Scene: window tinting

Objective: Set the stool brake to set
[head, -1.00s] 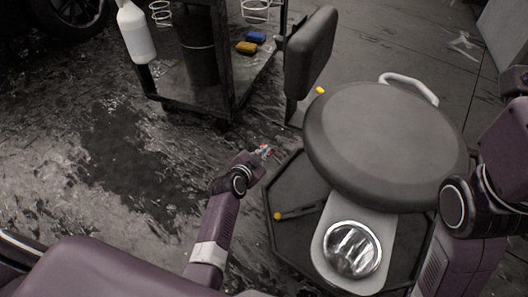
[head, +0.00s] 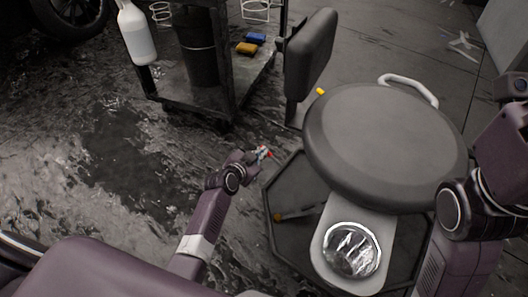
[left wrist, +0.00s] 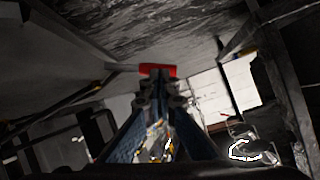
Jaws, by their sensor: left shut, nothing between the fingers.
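The stool has a round dark grey seat (head: 385,140), an upright backrest (head: 309,55) and a dark angular base (head: 300,180). A second yellow tip (head: 320,91) shows between backrest and seat. I cannot tell which one is the brake or how it is set. My left gripper (head: 265,153) is shut and empty, left of the base's far left edge and apart from the lever. My right gripper is out of view.
A grey tray (head: 335,205) with a shiny metal bowl (head: 352,250) sits in front of the seat. A dark cart (head: 232,85) with a bottle (head: 136,35) and yellow and blue blocks stands at the back. Wet dark floor (head: 110,190) is open at left.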

